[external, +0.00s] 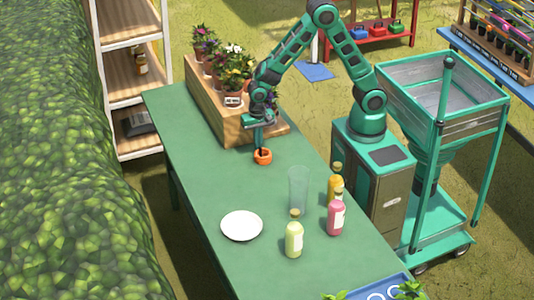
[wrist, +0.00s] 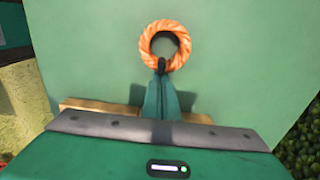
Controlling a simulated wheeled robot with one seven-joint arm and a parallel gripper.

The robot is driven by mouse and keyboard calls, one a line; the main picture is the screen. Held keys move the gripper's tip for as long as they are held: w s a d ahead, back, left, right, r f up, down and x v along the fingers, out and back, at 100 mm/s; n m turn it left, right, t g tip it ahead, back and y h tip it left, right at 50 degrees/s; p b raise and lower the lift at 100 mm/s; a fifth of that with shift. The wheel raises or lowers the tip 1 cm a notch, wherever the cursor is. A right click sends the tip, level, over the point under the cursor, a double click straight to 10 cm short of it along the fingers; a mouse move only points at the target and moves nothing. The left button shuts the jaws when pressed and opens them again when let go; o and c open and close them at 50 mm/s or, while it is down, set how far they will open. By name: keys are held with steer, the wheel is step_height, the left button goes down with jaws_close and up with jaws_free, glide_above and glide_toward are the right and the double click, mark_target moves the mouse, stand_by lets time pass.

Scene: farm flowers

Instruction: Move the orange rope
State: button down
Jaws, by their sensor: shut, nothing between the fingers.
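The orange rope (external: 263,159) is a small twisted ring lying on the green table (external: 190,127), in front of the wooden planter stand. In the wrist view the rope (wrist: 163,25) is at top centre, with a round hole through which dark green shows. My gripper (external: 260,148) points down at the rope. In the wrist view my gripper (wrist: 161,66) is shut, its dark fingertips overlapping the near inner edge of the ring. The fingers hold nothing between them. I cannot tell whether the tips touch the rope or are down inside the hole.
A wooden stepped stand (external: 208,104) with potted flowers is behind my gripper. A white plate (external: 242,226), a clear glass (external: 298,190), a yellow-green bottle (external: 293,239), a pink bottle (external: 335,217) and an orange bottle (external: 334,186) stand nearer. The table's left side is clear.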

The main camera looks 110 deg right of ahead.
steer(key=shift+a, duration=0.1)
steer(key=a, duration=2)
steer(key=shift+a, duration=0.15)
steer(key=shift+r, duration=0.15)
step_height(320, 180, up, 10)
steer(key=s+d+r+n, duration=0.3)
steer(key=s+d+r, duration=0.15)
steer(key=d, duration=0.45)
steer(key=s+d+r+n, duration=0.1)
steer(key=s+d+n, duration=0.3)
steer(key=s, duration=0.9)
steer(key=s+d+r+n, duration=0.2)
steer(key=s+d+n, duration=0.2)
steer(key=s+d, duration=0.6)
steer(key=s, duration=0.2)
steer(key=shift+s+r+n, duration=0.2)
steer(key=shift+s+n, duration=0.1)
steer(key=shift+s, duration=0.1)
